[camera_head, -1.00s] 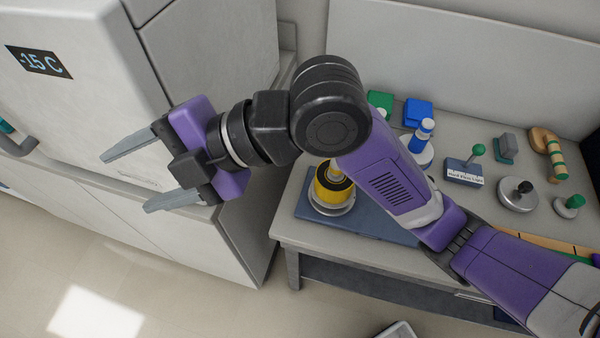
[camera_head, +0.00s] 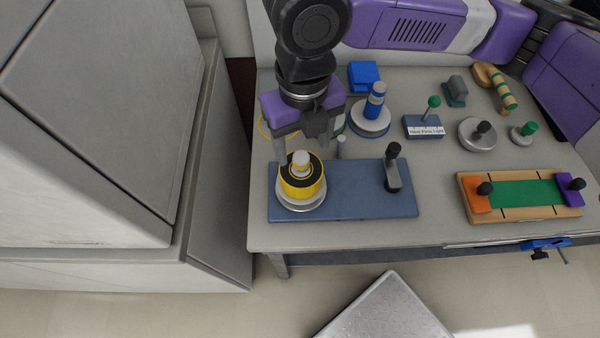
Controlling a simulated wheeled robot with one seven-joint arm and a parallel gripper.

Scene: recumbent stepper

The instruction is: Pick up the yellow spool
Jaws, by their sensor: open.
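The yellow spool (camera_head: 303,184) has a black top band and sits on a round silver plate (camera_head: 302,203), around a post with a pale knob (camera_head: 300,158). The plate is on the left end of a blue base board (camera_head: 350,193) on the table. My gripper (camera_head: 304,150) points down just behind the spool in the picture, its fingers spread to either side of the knob. The jaws are open and hold nothing. Whether a finger touches the spool cannot be told.
A black-knobbed lever (camera_head: 393,168) stands on the board's right end. Behind are a blue-and-white post (camera_head: 374,105), a blue block (camera_head: 363,75) and a labelled box (camera_head: 423,126). A wooden tray with green mat (camera_head: 522,194) lies right. A white cabinet (camera_head: 90,120) stands left.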

